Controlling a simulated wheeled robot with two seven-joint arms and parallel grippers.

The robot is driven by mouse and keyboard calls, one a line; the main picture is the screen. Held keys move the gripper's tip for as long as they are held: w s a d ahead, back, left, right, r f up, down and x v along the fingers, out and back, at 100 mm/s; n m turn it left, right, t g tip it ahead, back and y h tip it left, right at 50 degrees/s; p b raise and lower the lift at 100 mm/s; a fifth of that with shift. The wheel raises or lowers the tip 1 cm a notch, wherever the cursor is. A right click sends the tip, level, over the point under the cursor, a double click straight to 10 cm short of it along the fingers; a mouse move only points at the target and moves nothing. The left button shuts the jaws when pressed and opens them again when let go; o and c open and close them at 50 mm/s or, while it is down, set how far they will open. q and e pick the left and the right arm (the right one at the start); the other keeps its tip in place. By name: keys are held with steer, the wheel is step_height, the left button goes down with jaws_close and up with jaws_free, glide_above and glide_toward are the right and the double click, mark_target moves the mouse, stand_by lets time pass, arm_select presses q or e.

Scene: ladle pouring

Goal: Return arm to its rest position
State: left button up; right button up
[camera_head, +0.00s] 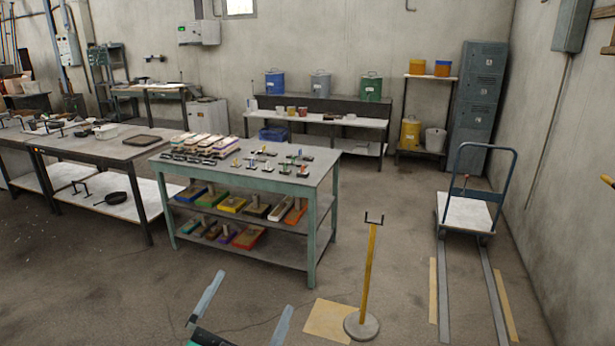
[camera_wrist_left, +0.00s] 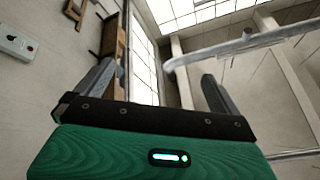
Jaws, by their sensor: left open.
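My left gripper (camera_head: 245,311) shows at the bottom edge of the head view, with its two pale fingers wide apart and nothing between them. In the left wrist view the same gripper (camera_wrist_left: 156,84) has a green body, a black bar and two grey fingers spread apart, pointing toward the ceiling and windows. It is empty and touches nothing that I can see. Most of my left arm is out of frame. My right gripper is not in view. I see no ladle that I can make out.
A yellow post (camera_head: 369,270) on a round base stands right of my left gripper. A workbench (camera_head: 313,178) with small parts is ahead, and a platform cart (camera_head: 467,212) stands at the right. The concrete floor between bench and cart is mostly free.

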arm_select(q)
steer(key=s+a+f+n+g+y, duration=0.2)
steer(key=a+f+n+g+y, duration=0.3)
steer(key=f, duration=0.5)
steer(key=s+a+f+n+g+y, duration=0.1)
steer(key=a+f+n+g+y, duration=0.3)
steer(key=a+f, duration=0.45)
steer(key=s+f+g, duration=0.9)
steer(key=s+f, duration=0.6)
steer(key=s, duration=0.2)
step_height(320, 180, down, 29)
steer(key=g, duration=0.1)
steer(key=s+a+f, duration=0.2)
steer(key=s+f, duration=0.7)
steer(key=f, duration=0.2)
steer(key=s+a+f+g+y+b, duration=0.1)
steer(key=s+f, duration=0.9)
steer(key=f, duration=0.1)
steer(key=shift+s+a+g, duration=0.2)
steer(key=shift+a+g, duration=0.1)
steer(key=shift+a, duration=0.05)
